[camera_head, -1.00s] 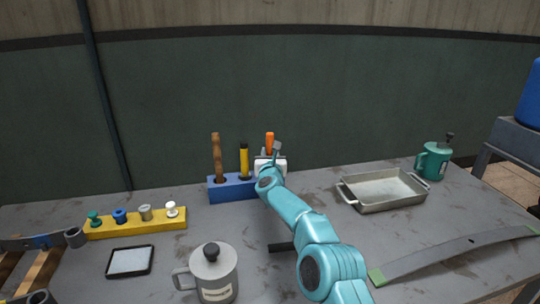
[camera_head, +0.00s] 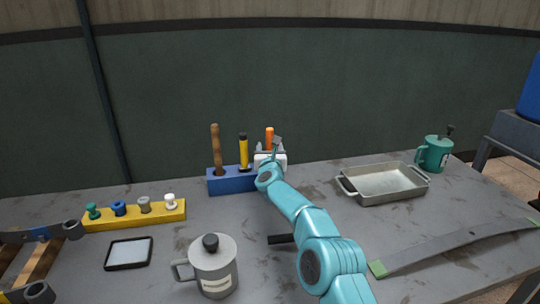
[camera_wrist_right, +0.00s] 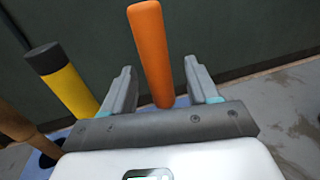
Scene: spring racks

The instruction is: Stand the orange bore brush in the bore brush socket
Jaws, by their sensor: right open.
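The orange bore brush (camera_head: 269,138) stands upright at the right end of the blue rack (camera_head: 232,181), partly hidden behind my right gripper. In the right wrist view the orange brush (camera_wrist_right: 152,50) rises between the two fingers of my right gripper (camera_wrist_right: 158,92). The fingers are open, with a gap on each side of the brush. My right gripper (camera_head: 270,150) also shows at the rack in the head view. The foot of the brush and the hole it stands in are hidden. My left gripper is not in view.
A wooden-handled tool (camera_head: 216,150) and a yellow tool with a black top (camera_head: 243,150) stand in the same rack, left of the brush. A metal tray (camera_head: 388,184) lies to the right. A grey lidded mug (camera_head: 213,268) stands in front. A yellow rack (camera_head: 135,217) holds several small pegs.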

